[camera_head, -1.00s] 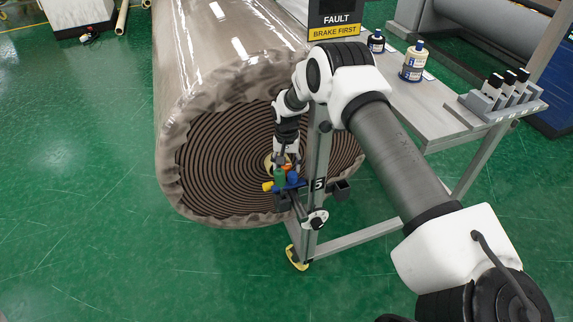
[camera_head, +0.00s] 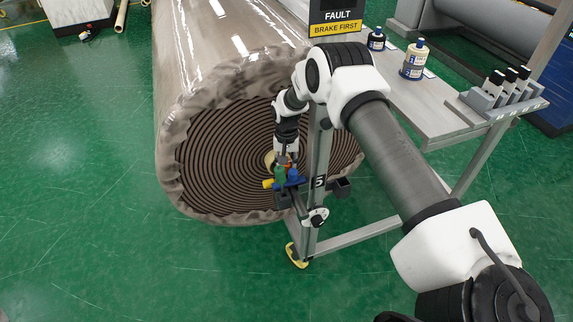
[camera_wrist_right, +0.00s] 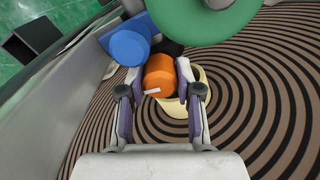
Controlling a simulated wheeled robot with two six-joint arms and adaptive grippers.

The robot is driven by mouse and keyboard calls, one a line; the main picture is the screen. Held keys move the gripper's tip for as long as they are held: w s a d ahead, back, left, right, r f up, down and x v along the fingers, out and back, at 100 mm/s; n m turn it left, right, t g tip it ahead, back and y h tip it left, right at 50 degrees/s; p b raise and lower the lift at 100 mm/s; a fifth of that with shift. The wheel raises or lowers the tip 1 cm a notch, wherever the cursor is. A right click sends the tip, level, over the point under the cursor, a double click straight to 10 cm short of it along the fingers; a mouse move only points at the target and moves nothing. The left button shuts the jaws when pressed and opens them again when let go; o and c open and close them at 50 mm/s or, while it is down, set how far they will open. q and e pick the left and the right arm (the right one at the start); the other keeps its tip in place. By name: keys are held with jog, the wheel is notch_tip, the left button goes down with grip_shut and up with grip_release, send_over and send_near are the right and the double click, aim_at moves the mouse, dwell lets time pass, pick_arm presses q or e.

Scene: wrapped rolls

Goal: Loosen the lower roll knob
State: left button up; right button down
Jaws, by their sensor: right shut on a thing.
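A big wrapped roll (camera_head: 222,172) shows its brown spiral end, its wrap crumpled around the rim. In front of that end is a cluster of coloured parts: a green one (camera_head: 280,173), a blue one (camera_head: 295,178) and a yellow one (camera_head: 268,184). My right gripper (camera_head: 285,160) reaches down to this cluster. In the right wrist view, its two fingers (camera_wrist_right: 159,88) are closed on the sides of an orange knob (camera_wrist_right: 158,78) with a white mark. The blue part (camera_wrist_right: 125,47) and a large green disc (camera_wrist_right: 203,15) lie just beyond. My left gripper is not in view.
A grey metal post (camera_head: 319,165) stands close beside my right wrist, under a "FAULT / BRAKE FIRST" sign (camera_head: 336,20). A grey bench (camera_head: 437,118) to the right carries bottles (camera_head: 413,60) and a rack (camera_head: 505,92). The green floor (camera_head: 75,180) at left is clear.

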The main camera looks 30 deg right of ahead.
jog(key=n+b, duration=0.2)
jog(key=n, duration=0.1)
jog(key=n+b, duration=0.1)
jog(key=shift+s+f+n, duration=0.1)
jog(key=shift+f+n, duration=0.15)
jog(key=shift+n, duration=0.05)
jog(key=n+b, duration=0.1)
jog(key=n, duration=0.2)
jog(key=shift+r+n+b, duration=0.1)
jog(key=shift+n+b, duration=0.45)
jog(key=shift+n, duration=0.75)
jog(key=c, duration=0.8)
grip_release()
notch_tip(320, 180, up, 12)
